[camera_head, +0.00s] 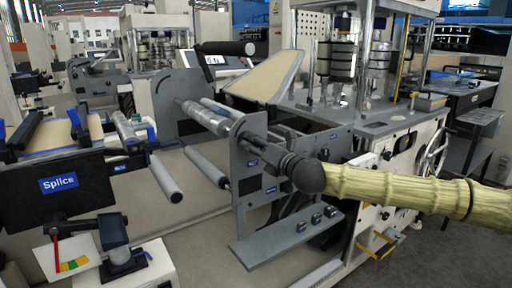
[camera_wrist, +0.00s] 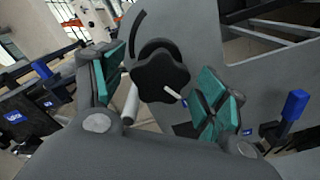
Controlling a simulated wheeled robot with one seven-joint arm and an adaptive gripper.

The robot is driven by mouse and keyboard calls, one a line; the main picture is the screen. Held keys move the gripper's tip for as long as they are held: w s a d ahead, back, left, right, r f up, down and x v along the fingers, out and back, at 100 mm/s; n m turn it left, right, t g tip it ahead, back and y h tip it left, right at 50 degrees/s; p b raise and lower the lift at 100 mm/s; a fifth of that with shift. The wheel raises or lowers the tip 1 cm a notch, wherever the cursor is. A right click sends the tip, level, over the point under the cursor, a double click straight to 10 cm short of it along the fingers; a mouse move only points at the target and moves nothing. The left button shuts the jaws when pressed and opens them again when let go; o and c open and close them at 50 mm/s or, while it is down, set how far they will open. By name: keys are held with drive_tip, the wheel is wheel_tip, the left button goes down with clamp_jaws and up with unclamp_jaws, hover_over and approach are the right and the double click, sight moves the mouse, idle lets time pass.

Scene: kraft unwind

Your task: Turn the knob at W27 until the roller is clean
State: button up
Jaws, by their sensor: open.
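A black lobed knob (camera_wrist: 162,76) with a white pointer mark sits on a grey plate in the wrist view. My gripper (camera_wrist: 164,80) is open, with one teal-padded finger left of the knob and the other to its right. A gap shows between each pad and the knob; I cannot tell whether the fingertips reach past its face. In the head view my gripper (camera_head: 252,138) is at the grey side plate (camera_head: 246,190) of the unwind stand and hides the knob. Steel rollers (camera_head: 215,117) run back from this plate. No W27 label is readable, and I cannot tell the roller's cleanliness.
A splice table with a blue "Splice" sign (camera_head: 59,183) stands at the left. A grey shelf (camera_head: 285,236) with several small dark knobs juts out below my gripper. In the wrist view a blue-handled lever (camera_wrist: 294,104) stands to the right. Floor is open at the far right.

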drive_tip(key=b+v, duration=0.1)
drive_tip(key=v, duration=0.5)
idle(0.4)
